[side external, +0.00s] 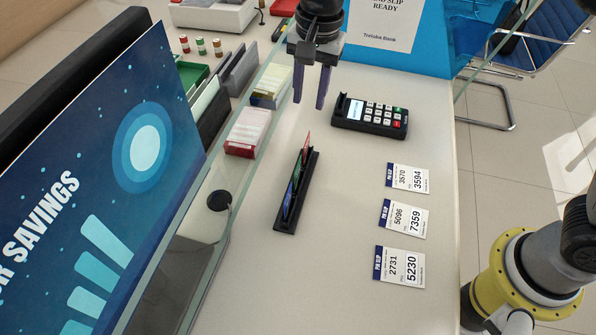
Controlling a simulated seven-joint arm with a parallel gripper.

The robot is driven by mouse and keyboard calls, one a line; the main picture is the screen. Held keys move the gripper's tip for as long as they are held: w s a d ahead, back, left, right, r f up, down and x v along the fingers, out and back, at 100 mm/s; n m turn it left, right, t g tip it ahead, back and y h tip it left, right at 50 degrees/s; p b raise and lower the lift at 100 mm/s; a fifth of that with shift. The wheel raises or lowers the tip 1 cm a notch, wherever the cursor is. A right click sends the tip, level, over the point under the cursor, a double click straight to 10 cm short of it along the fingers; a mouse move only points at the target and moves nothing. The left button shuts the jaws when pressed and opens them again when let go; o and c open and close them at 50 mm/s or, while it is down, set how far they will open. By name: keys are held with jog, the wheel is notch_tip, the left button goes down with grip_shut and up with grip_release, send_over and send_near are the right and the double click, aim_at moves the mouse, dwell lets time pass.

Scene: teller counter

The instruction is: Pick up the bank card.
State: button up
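A narrow black holder (303,190) lies on the counter, with upright cards standing in its slot. A red card (307,144) is at the far end, a green card (300,170) is in the middle, and a blue card (288,202) is at the near end. I cannot tell which of them is the bank card. My gripper (309,104) points down above the counter, just beyond the holder's far end. Its two purple fingers are apart, with nothing seen between them.
A card terminal (370,116) lies right of my gripper. Three printed PIN slips (404,219) lie right of the holder. Left are a glass screen (228,185), a red-and-white stack (248,132) and a yellow-topped stack (270,87). The near counter is clear.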

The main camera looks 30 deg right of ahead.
send_near(298, 167)
jog(key=shift+n+g, duration=0.4)
jog(key=shift+w+a+f, duration=0.1)
jog(key=shift+w+f, duration=0.05)
jog(key=shift+f, duration=1.6)
jog(key=shift+w+f, duration=0.2)
jog(key=shift+f, duration=1.55)
jog(key=shift+w+f, duration=0.15)
jog(key=shift+f, duration=1.6)
grip_shut()
